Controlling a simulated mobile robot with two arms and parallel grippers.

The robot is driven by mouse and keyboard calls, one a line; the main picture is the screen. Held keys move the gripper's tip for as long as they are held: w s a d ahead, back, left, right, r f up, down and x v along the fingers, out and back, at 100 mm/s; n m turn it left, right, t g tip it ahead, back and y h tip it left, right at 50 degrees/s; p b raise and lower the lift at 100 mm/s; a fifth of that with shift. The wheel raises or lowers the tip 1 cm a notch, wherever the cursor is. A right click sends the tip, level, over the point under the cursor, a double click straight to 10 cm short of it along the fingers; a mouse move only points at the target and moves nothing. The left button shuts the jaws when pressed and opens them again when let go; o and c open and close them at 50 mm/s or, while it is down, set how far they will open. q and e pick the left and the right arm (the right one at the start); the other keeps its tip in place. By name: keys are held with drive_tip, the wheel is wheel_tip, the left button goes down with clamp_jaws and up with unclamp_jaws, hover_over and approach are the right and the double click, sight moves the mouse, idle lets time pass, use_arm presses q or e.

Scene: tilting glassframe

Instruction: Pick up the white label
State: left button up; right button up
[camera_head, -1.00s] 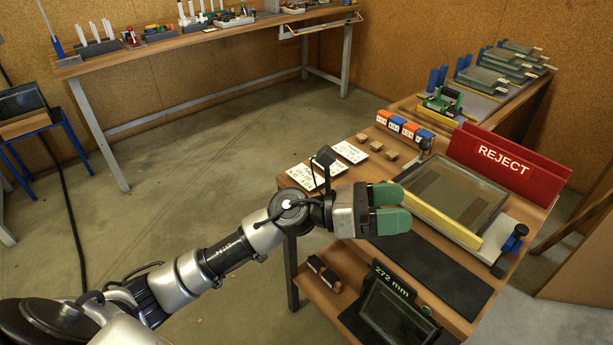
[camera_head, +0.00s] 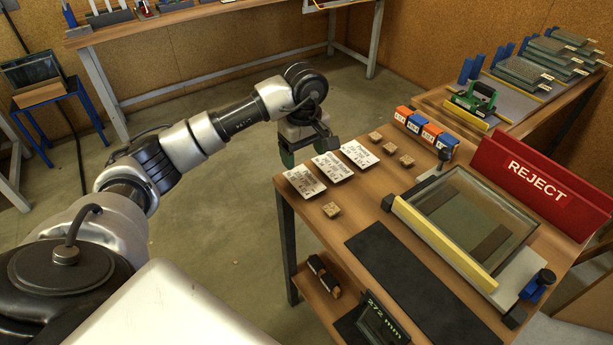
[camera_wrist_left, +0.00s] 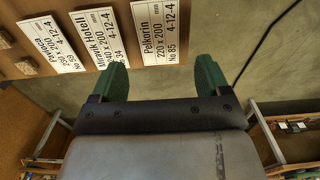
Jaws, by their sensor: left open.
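Three white labels with black print lie in a row near the left edge of the wooden table: a left one (camera_head: 305,181), a middle one (camera_head: 332,167) and a right one (camera_head: 360,154). My left gripper (camera_head: 305,150) is open and empty with green fingers pointing down, just behind the labels in the head view. The open fingers also show in the left wrist view (camera_wrist_left: 162,65). My right gripper is out of view.
Small wooden blocks (camera_head: 390,149) sit by the labels, with one block (camera_head: 331,209) in front. Orange and blue blocks (camera_head: 425,130), a glass frame fixture (camera_head: 430,235) and a red REJECT bin (camera_head: 530,175) stand farther right. A black mat (camera_head: 405,280) is bare.

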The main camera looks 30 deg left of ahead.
sight(304, 180)
use_arm(q)
drive_tip(key=shift+f, duration=1)
wheel_tip(304, 180, down, 4)
drive_tip(key=shift+w+a+f+p, duration=0.1)
drive_tip(key=shift+a+p, duration=0.05)
drive_tip(key=shift+p, duration=0.25)
drive_tip(key=shift+w+f, duration=0.1)
drive_tip(key=shift+f, duration=0.45)
drive_tip(key=shift+c, duration=0.7)
drive_tip(key=c, duration=0.5)
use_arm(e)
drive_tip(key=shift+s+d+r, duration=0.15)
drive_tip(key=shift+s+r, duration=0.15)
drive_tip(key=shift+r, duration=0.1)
